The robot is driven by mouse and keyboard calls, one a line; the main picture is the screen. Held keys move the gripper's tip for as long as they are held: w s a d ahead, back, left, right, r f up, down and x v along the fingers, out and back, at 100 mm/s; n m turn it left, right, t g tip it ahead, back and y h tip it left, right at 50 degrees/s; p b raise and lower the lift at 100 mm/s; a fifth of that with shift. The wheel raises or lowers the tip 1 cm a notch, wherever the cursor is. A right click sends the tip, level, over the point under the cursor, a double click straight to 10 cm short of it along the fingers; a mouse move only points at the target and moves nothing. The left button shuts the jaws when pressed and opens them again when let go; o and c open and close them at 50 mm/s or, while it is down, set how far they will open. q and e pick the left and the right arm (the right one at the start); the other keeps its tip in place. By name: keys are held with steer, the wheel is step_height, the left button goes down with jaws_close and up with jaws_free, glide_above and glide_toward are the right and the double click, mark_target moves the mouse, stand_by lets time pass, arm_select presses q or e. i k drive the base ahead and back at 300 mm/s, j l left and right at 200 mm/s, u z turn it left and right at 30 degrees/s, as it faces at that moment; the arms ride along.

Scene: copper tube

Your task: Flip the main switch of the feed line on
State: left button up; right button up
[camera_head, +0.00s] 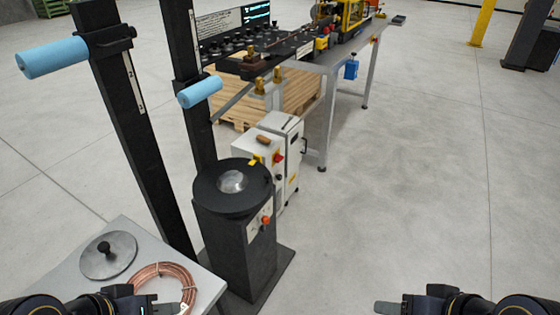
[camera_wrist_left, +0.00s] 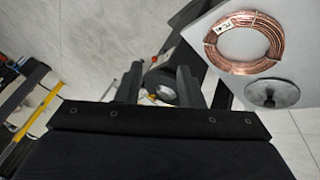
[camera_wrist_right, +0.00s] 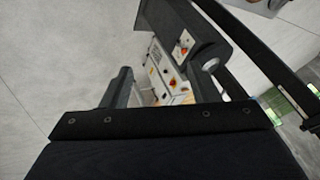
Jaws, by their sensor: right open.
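A white control cabinet (camera_head: 290,185) stands on the floor behind the black pedestal, with a red knob (camera_head: 278,158) on its side. The black pedestal (camera_head: 237,245) carries a red-orange knob (camera_head: 266,220) on a pale plate. I cannot tell for sure which is the main switch, nor its setting. The right wrist view shows the cabinet (camera_wrist_right: 158,76) between the fingers and the pedestal knob (camera_wrist_right: 184,50) above. My left gripper (camera_head: 168,308) is open and empty at the bottom, near the copper coil. My right gripper (camera_head: 388,308) is open and empty over bare floor, apart from both.
A copper tube coil (camera_head: 160,285) and a round metal disc (camera_head: 108,255) lie on the grey table (camera_head: 70,280) at lower left. Two black posts with blue handles (camera_head: 52,58) rise beside the pedestal. A workbench (camera_head: 335,58) with machinery stands behind.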

mark_target(278, 159)
steer(key=i+l+u, duration=0.15)
steer(key=i+l, duration=1)
steer(key=i, duration=0.3)
steer(key=i+l+u, duration=0.2)
steer(key=i+l, duration=1.1)
steer(key=i, duration=0.1)
